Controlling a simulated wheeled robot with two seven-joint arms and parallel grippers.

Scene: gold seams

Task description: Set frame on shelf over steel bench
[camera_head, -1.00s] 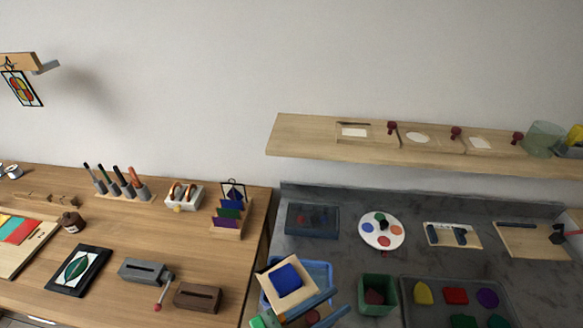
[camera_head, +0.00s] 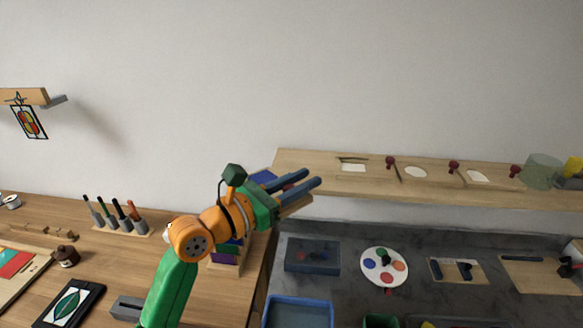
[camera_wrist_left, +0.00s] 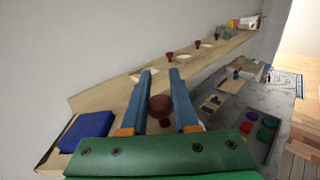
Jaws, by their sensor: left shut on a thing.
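My left gripper (camera_head: 310,178) is shut at the left end of the wall shelf (camera_head: 370,185). The wooden frame with a blue middle (camera_head: 262,178) is mostly hidden behind it in the head view. In the left wrist view, the frame (camera_wrist_left: 85,130) shows at lower left by the shelf's near end. A dark red knob sits between the fingers (camera_wrist_left: 160,72), and looks like the frame's handle. I cannot tell whether the frame touches the shelf. The grey bench (camera_head: 350,272) lies below the shelf. My right gripper is out of view.
Several pieces with dark red knobs, one with a white oval (camera_head: 415,172), stand along the shelf. A glass jar (camera_head: 541,170) is at its right. The bench holds a blue tray (camera_head: 300,312) and a round palette (camera_head: 384,267). A wooden table (camera_head: 190,280) is at left.

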